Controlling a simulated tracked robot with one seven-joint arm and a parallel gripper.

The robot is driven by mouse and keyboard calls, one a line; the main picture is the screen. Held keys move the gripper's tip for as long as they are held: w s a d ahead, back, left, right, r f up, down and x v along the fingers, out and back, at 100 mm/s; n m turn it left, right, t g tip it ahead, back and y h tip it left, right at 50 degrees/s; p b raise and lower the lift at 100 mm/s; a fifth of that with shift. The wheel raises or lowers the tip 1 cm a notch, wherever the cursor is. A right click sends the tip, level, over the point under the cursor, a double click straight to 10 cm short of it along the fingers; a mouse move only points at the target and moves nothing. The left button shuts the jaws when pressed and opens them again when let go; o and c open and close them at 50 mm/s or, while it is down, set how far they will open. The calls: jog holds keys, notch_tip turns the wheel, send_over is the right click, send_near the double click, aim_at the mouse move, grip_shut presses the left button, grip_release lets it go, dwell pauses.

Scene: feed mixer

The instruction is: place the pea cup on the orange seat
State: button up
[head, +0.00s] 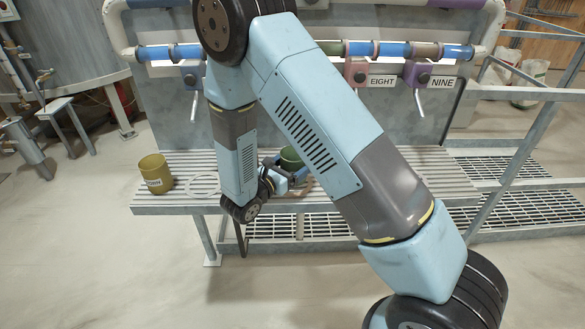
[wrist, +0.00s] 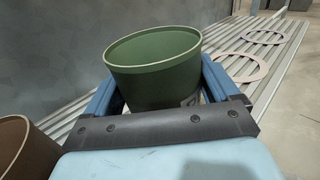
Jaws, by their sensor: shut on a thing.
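A green cup (wrist: 150,75), with a label too cut off to read, sits between the two blue fingers of my gripper (wrist: 155,80) in the wrist view. My gripper is shut on it. In the head view the green cup (head: 290,158) shows partly behind my arm, over the slatted bench (head: 420,170). I cannot tell whether its base touches the slats. A pale pinkish ring (wrist: 240,68) lies flat on the bench past the cup's right side in the wrist view. It may be the orange seat; its colour is washed out.
A brown cup (wrist: 22,148) is close at the lower left of the wrist view. A labelled olive cup (head: 155,173) and a white ring (head: 203,184) are at the bench's left. A panel with valves (head: 357,72) stands behind.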

jog(key=shift+f, duration=0.75)
jog(key=o, duration=0.8)
jog(key=v, duration=1.2)
jog(key=shift+r, duration=0.1)
